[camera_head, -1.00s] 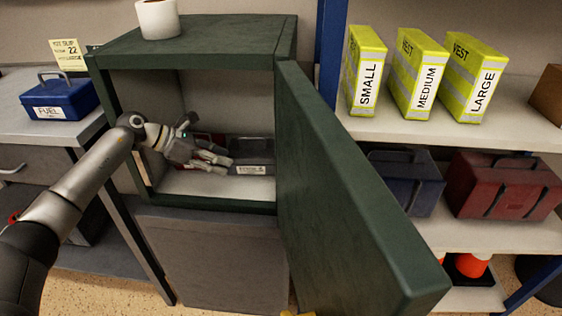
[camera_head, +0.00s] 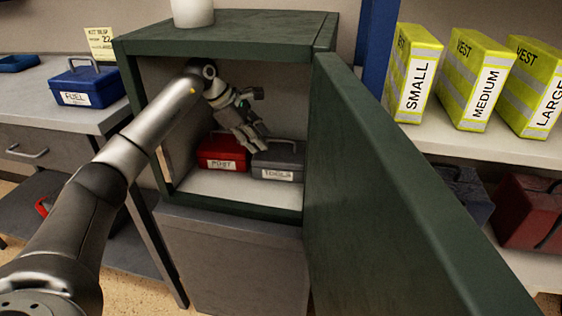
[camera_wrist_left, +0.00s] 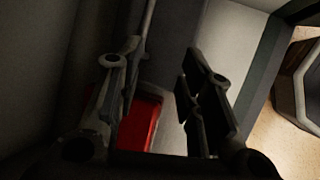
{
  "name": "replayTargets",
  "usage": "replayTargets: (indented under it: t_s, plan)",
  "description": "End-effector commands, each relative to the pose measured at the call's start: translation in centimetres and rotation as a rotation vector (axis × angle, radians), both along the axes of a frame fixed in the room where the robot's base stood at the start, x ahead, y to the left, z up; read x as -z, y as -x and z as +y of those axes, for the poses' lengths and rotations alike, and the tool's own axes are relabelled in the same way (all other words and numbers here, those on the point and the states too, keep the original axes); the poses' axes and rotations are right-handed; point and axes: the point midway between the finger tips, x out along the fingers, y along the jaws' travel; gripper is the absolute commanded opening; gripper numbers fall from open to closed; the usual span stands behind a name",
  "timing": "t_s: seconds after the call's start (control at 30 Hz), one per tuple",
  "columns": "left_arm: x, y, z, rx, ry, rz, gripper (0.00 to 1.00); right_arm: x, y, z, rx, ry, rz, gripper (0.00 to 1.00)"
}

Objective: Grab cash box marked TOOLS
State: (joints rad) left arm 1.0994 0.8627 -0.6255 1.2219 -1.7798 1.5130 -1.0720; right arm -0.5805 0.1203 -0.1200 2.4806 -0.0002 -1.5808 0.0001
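The grey cash box marked TOOLS (camera_head: 278,160) sits on the floor of the green open safe cabinet (camera_head: 228,40), on the right side. A red box (camera_head: 223,152) with a white label stands just left of it; red also shows in the left wrist view (camera_wrist_left: 142,124). My left gripper (camera_head: 254,143) is inside the cabinet, pointing down above the two boxes, near the TOOLS box's left end. In the left wrist view the fingers (camera_wrist_left: 160,85) are spread apart with nothing between them. Whether the fingertips touch a box is unclear. My right gripper is not in view.
The cabinet door (camera_head: 385,200) stands open to the right, close to the opening. A white cylinder (camera_head: 193,12) stands on the cabinet top. A blue FUEL box (camera_head: 86,84) sits on the left counter. Yellow vest boxes (camera_head: 473,80) stand on the right shelf.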

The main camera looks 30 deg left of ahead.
Motion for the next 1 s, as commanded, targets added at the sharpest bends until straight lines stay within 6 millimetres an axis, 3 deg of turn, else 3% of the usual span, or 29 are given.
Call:
replayTargets:
  t_s: [0.43,0.53,0.8,1.0]
  plan:
    - [0.0,-3.9,-3.6,0.001,0.002,0.0,0.35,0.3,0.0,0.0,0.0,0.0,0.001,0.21]
    - [1.0,-4.2,-3.8,0.0,0.001,0.001,0.35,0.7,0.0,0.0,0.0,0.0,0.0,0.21]
    - [1.0,-4.3,-3.9,-0.001,0.0,-0.001,0.35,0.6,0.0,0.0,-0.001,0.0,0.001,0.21]
    - [1.0,-4.3,-3.9,-0.001,0.0,0.0,0.1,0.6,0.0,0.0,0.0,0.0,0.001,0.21]
